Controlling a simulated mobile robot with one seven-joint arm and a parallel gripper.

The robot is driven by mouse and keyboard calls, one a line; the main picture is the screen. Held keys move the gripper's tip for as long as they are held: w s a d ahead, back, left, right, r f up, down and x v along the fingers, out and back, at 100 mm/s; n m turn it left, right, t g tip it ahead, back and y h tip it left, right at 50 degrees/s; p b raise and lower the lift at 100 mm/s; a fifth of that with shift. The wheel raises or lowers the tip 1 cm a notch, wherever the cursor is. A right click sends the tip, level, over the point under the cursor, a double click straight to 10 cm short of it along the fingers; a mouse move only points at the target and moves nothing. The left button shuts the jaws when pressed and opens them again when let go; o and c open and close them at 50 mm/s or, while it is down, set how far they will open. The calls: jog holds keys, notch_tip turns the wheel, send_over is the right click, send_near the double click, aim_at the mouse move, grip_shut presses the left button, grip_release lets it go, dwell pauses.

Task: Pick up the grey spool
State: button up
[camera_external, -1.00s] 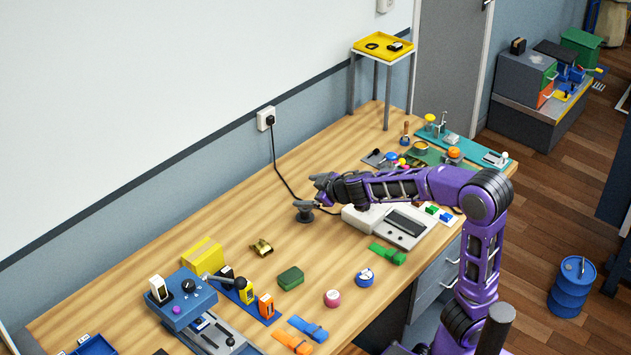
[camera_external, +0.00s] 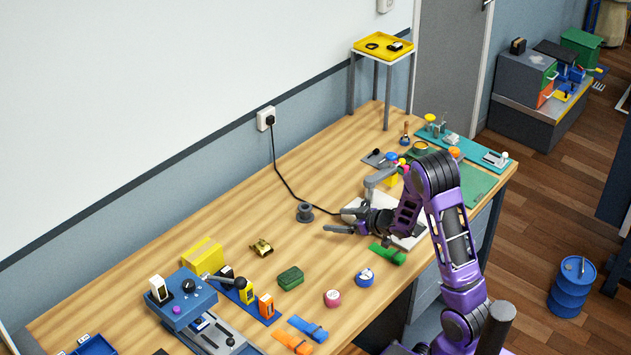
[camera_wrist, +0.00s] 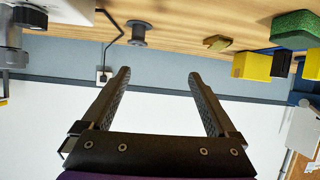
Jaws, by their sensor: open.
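The grey spool (camera_external: 305,212) stands on the wooden workbench, left of the white device, in the external view. In the wrist view the spool (camera_wrist: 138,32) shows near the top, beyond the fingertips and apart from them. My gripper (camera_external: 352,207) is open, with its fingers spread and pointing left, to the right of the spool. In the wrist view my gripper (camera_wrist: 156,78) has two dark fingers well apart with nothing between them.
A white device (camera_external: 410,238) sits partly hidden behind my arm. A black cable (camera_external: 283,175) runs from the wall socket (camera_external: 266,118) past the spool. A brass piece (camera_external: 261,248), a green box (camera_external: 290,277) and a green strap (camera_external: 387,254) lie nearby. Bench left of the spool is clear.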

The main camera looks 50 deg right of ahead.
jog(key=s+d+m+t+h, duration=0.1)
jog(key=d, duration=0.2)
send_near(303, 207)
jog(key=shift+w+a, duration=0.25)
jog(key=shift+w, duration=0.05)
jog(key=shift+d+x, duration=0.2)
jog(key=shift+x, duration=2.8)
jog(key=shift+f, duration=0.1)
jog(key=c, duration=1.4)
